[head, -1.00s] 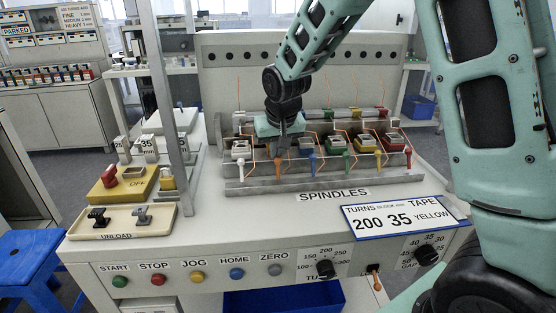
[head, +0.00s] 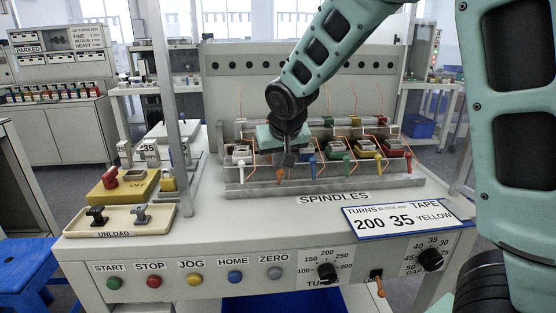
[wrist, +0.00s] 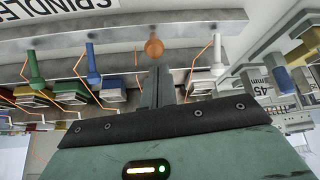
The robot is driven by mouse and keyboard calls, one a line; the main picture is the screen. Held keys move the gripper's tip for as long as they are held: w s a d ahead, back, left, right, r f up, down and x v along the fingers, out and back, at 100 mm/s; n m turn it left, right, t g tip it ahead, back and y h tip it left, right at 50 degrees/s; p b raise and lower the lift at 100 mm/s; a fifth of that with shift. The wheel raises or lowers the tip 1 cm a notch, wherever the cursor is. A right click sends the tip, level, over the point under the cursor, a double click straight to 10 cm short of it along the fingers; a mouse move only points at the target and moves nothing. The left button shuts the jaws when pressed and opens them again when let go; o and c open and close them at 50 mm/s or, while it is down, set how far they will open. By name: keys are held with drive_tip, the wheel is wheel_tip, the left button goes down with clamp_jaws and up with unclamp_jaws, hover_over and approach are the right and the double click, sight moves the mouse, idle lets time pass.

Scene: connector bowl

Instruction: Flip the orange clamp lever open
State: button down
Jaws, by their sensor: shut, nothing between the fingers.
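The orange clamp lever (head: 279,174) is in the row of coloured levers along the front of the spindle fixture, between the white lever (head: 241,165) and the blue lever (head: 312,164). In the wrist view its round orange end (wrist: 154,46) shows just beyond my fingertips. My gripper (head: 288,160) is shut and empty, pointing down at the orange lever's station. In the wrist view the closed fingers (wrist: 160,72) are very near the lever; I cannot tell whether they touch. My gripper hides the part behind the lever.
Green (head: 346,168), yellow (head: 378,168) and red levers (head: 408,160) stand to the right. Thin orange wires rise around the stations. A metal post (head: 172,90) stands left of the fixture. A sign (head: 405,217) lies at the front right; the panel between it and the unload tray (head: 120,222) is clear.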

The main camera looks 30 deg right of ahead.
drive_tip(key=shift+r, duration=0.1)
drive_tip(key=shift+r+p, duration=0.65)
drive_tip(key=shift+r, duration=0.1)
